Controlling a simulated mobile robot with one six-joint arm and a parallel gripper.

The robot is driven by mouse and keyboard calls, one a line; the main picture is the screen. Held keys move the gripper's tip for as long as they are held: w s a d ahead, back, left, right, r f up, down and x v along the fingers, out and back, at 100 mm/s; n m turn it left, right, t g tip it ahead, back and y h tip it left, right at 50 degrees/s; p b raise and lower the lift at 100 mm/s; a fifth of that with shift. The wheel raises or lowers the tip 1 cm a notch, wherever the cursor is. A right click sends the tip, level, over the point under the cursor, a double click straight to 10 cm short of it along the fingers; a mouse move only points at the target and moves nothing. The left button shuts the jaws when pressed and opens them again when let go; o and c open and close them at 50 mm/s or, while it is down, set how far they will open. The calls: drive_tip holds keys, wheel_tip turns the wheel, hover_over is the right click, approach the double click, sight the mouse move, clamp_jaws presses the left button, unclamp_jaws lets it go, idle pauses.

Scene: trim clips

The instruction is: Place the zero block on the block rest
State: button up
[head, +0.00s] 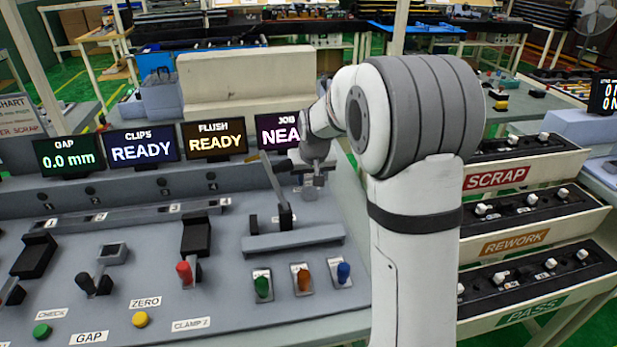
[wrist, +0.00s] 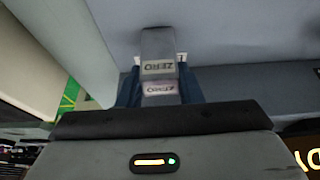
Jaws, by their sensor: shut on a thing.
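The zero block (wrist: 158,55) is a grey block with upside-down ZERO lettering on two faces in the wrist view. It sits between the two blue fingers of my gripper (wrist: 158,88), which are shut on it. A pale surface lies beyond the block, and a sliver of a white label shows at its right edge. In the head view my gripper (head: 312,183) is small, at the right end of the bench fixture, partly behind my own arm. I cannot make out the block or the block rest clearly there, nor whether the block touches the surface.
A lever (head: 280,190) stands close left of my gripper. Green, orange and blue toggles (head: 302,278) are in front. The gap display (head: 68,156) reads 0.0 mm; the clips display (head: 141,147) and flush display (head: 214,140) read READY. Scrap, rework and pass trays (head: 525,238) are at right.

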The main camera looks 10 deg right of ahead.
drive_tip(key=shift+r, duration=0.1)
drive_tip(key=shift+f, duration=0.2)
drive_tip(key=o, duration=1.2)
drive_tip(key=shift+c, duration=0.2)
